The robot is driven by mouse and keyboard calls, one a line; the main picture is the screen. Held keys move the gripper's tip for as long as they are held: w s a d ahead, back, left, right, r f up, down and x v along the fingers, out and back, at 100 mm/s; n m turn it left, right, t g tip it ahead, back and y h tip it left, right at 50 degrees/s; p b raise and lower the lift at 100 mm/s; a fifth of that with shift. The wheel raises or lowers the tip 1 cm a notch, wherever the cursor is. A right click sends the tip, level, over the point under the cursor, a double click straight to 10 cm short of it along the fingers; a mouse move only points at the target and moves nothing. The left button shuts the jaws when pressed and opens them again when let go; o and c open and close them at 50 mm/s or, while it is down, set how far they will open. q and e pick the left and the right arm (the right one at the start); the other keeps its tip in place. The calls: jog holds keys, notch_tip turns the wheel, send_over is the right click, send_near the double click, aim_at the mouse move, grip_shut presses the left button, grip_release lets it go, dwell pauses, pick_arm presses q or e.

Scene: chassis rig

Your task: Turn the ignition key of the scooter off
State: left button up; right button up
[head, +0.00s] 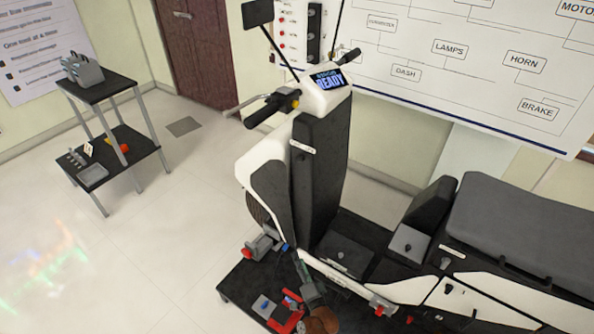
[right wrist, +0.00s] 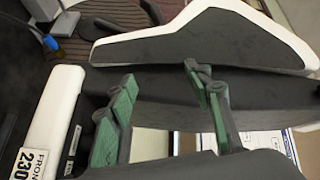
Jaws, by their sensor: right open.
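The scooter (head: 320,185) stands on a low black platform, white and dark grey, with its handlebar display (head: 329,80) lit and reading READY. I cannot make out the ignition key in either view. My right gripper (head: 303,277) is low beside the scooter's footwell in the head view, small and partly hard to tell from the parts around it. In the right wrist view my right gripper (right wrist: 165,105) is open, its green-padded fingers apart with nothing held. Dark and white scooter body panels (right wrist: 200,45) show beyond the fingers. My left gripper is not in view.
A black two-shelf cart (head: 110,90) with small items stands at the left. A wiring board (head: 450,60) hangs behind the scooter. A red-and-grey part (head: 262,247) sits on the platform near the front wheel. The floor (head: 150,240) at left is clear.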

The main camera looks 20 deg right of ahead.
jog(key=w+r+m+t+h+b, duration=0.1)
jog(key=w+r+m+t+h, duration=0.2)
jog(key=r, duration=0.6)
jog(key=w+r+m+t+b, duration=0.1)
jog(key=w+r+m, duration=0.3)
jog(key=r, duration=0.5)
jog(key=m+t+h+b, duration=0.1)
jog(key=m+h, duration=0.7)
jog(key=m, duration=0.4)
send_near(300, 159)
jog(key=shift+m, duration=0.3)
jog(key=x, duration=0.2)
jog(key=f+x, duration=0.1)
jog(key=x, duration=0.2)
jog(key=w+x, duration=0.1)
jog(key=x, duration=0.1)
jog(key=shift+w+d, duration=0.15)
jog(key=shift+w, duration=0.15)
jog(key=c, duration=1.1)
